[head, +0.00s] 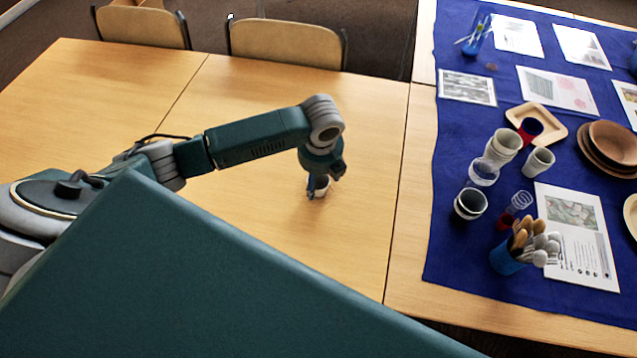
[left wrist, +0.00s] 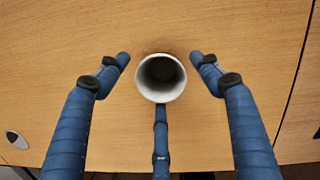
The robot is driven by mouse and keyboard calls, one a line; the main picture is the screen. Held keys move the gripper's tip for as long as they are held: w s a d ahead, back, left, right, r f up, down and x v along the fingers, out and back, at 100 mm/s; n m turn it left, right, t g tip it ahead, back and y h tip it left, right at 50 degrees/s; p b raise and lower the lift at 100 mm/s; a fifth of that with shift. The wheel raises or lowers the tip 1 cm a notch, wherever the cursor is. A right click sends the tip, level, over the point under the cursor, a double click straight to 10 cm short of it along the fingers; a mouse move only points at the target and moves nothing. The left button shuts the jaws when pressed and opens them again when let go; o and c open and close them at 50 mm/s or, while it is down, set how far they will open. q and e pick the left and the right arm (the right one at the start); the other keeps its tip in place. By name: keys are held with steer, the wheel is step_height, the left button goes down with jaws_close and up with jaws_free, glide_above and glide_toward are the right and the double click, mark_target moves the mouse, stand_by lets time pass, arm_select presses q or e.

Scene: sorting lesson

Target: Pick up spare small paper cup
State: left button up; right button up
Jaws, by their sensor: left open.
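A small white paper cup (left wrist: 161,97) stands upright on the wooden table in the left wrist view, its open mouth facing the camera. My left gripper (left wrist: 160,65) is open, with blue fingers on both sides of the cup and one below it in the picture. Gaps show between the two side fingers and the cup. In the head view my left gripper (head: 319,185) points down over the table, and only a little of the cup (head: 318,192) shows beneath it. My right gripper is not in view.
A blue cloth (head: 455,130) on the right holds stacked cups (head: 501,147), a cutlery holder (head: 507,258), wooden plates (head: 612,145) and printed sheets (head: 575,235). Chairs (head: 285,42) stand behind the table (head: 240,100). The wood around the cup is clear.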

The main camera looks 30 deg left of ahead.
arm_select(q)
steer(key=shift+f, duration=0.7)
steer(key=c, duration=0.8)
steer(key=shift+o, duration=0.2)
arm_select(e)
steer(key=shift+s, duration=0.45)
arm_select(q)
steer(key=shift+w+r, duration=0.1)
steer(key=shift+r, duration=0.05)
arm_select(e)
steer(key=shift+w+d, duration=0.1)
